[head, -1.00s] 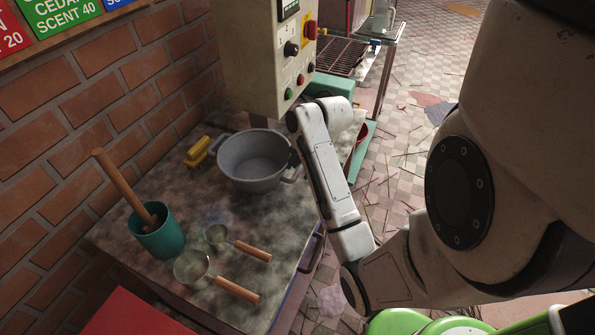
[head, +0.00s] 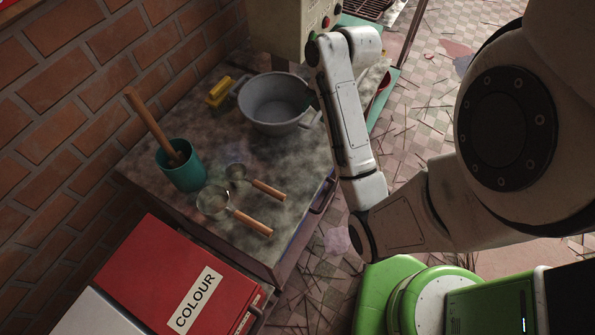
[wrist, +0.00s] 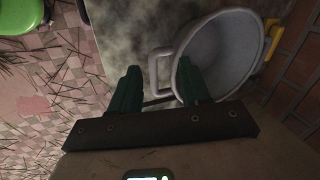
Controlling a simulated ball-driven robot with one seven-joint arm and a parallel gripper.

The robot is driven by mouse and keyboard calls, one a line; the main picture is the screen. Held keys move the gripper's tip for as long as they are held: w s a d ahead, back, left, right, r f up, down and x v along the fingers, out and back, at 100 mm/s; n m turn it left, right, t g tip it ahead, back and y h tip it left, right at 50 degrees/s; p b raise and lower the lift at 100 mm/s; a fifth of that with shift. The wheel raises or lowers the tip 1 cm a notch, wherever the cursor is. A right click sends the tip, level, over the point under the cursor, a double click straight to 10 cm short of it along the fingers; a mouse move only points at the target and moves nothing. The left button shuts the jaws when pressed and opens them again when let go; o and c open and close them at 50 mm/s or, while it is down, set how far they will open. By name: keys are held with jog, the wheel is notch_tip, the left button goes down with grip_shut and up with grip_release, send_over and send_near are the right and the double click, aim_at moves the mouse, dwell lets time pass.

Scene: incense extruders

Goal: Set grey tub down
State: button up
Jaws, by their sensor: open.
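The grey tub (head: 273,103) stands upright on the mottled worktop (head: 225,150), near the wall-side yellow block. It is open-topped and looks empty, with a loop handle at each side. In the wrist view the tub (wrist: 222,62) fills the upper right. My gripper (wrist: 159,68) is open, its two dark green fingers on either side of the near handle in the picture. I cannot tell whether a finger touches the handle. In the head view my forearm hides most of the gripper beside the tub's right handle.
A yellow block (head: 219,92) lies left of the tub. Brick wall bounds the left.

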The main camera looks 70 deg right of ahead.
jog(key=w+a+f+n, duration=0.1)
jog(key=a+f+n, duration=0.1)
jog(key=a+n, duration=0.2)
jog(key=w+a+f+n+g, duration=0.1)
jog(key=a+f+n, duration=0.1)
jog(key=a, duration=0.7)
jog(key=a+f+n+y, duration=0.1)
jog(key=a+f+n, duration=0.2)
jog(key=a+n, duration=0.2)
jog(key=shift+w+a+n+g, duration=0.15)
jog(key=shift+w+a+g, duration=0.05)
jog(key=shift+a, duration=0.4)
jog(key=shift+w+a+n+g, duration=0.15)
jog(key=shift+w+a+g, duration=0.05)
jog(key=shift+a, duration=0.35)
jog(key=s+a+f+n, duration=0.1)
jog(key=s+a+n, duration=0.3)
jog(key=a+n, duration=0.1)
jog(key=shift+f+n+g+h, duration=0.15)
jog(key=shift+n+g+h, duration=0.25)
jog(key=shift+n, duration=0.4)
jog(key=shift+a, duration=0.1)
